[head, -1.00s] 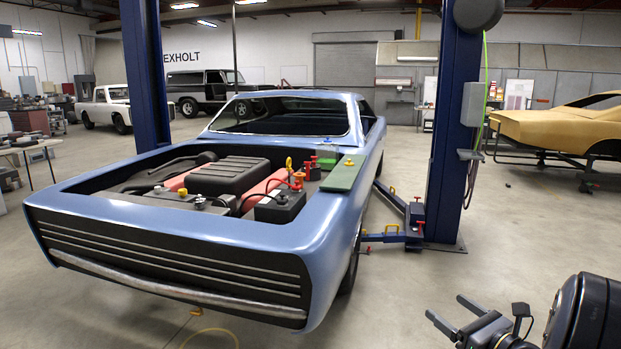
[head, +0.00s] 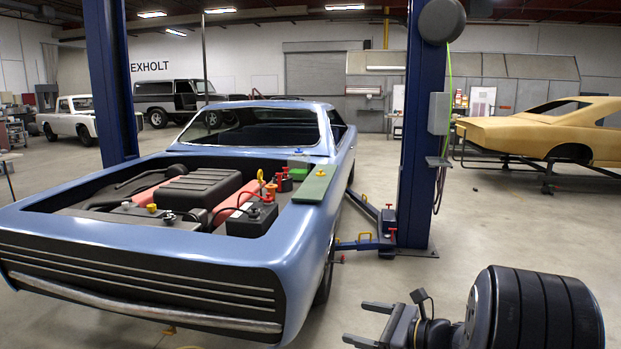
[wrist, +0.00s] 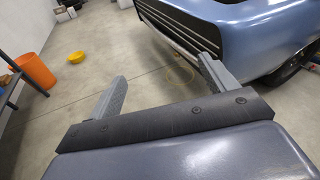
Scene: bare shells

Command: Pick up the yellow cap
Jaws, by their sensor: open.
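A small yellow cap (head: 152,208) sits on a black box at the front left of the open engine bay of the blue car (head: 180,245). Another small yellow piece (head: 320,172) lies on the green board on the car's right fender; I cannot tell for sure which is the task's cap. My gripper (head: 358,322) is open and empty, low at the lower right of the head view, apart from the car. In the wrist view its two grey fingers (wrist: 162,68) are spread over bare floor, with the car's front beyond. No yellow cap shows in the wrist view.
A blue lift post (head: 415,150) stands right of the car, with a low lift arm (head: 372,238) reaching under it. A battery (head: 252,220) and red and orange parts crowd the bay. An orange bucket (wrist: 36,70) stands at left.

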